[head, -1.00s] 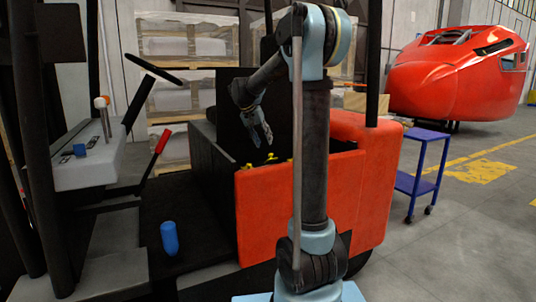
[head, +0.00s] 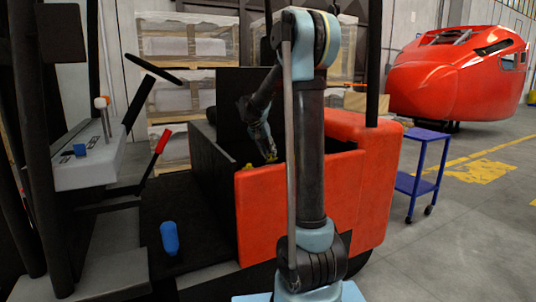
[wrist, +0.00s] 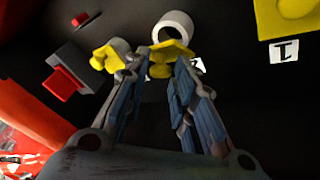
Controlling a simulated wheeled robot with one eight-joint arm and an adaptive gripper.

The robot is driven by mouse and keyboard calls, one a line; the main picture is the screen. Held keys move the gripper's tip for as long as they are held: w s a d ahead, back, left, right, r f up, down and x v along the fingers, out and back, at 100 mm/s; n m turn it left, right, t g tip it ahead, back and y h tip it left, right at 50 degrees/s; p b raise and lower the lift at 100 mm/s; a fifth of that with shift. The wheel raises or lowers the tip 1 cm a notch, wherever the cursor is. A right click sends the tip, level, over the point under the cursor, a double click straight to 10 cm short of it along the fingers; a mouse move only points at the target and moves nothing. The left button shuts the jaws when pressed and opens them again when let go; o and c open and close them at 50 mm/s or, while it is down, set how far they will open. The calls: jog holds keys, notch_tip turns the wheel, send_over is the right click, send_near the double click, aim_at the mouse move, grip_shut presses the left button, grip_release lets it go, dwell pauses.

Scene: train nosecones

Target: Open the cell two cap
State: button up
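In the wrist view a pale round filler neck (wrist: 172,24) shows its dark opening, and a yellow cap (wrist: 163,62) is tilted at its near side, as if hinged open. Part of a white label is behind my right finger, its number not readable. My gripper (wrist: 160,68) has its fingers apart on both sides of this cap, with a visible gap on the left; contact on the right is unclear. Another yellow cap (wrist: 106,57) is to the left. A third yellow cap (wrist: 297,7) is at the top right beside a label "1" (wrist: 284,50). In the head view my gripper (head: 270,155) reaches into the vehicle's compartment.
The compartment has red-orange walls (head: 300,208) and a raised dark lid (head: 238,90). A grey box with a red plug (wrist: 60,84) stands left of the caps. A blue bottle-like object (head: 169,238) stands on the vehicle floor. A blue cart (head: 420,160) is to the right.

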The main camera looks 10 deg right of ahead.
grip_shut()
jog(key=shift+w+a+r+n+g+h, duration=0.1)
jog(key=shift+w+a+n+g+h, duration=0.1)
jog(key=shift+w+g, duration=0.35)
jog(key=shift+w+a+n+g+h, duration=0.2)
jog(key=shift+w+g, duration=0.1)
jog(key=shift+g, duration=0.45)
jog(key=o, duration=0.7)
grip_release()
jog(key=shift+d, duration=0.1)
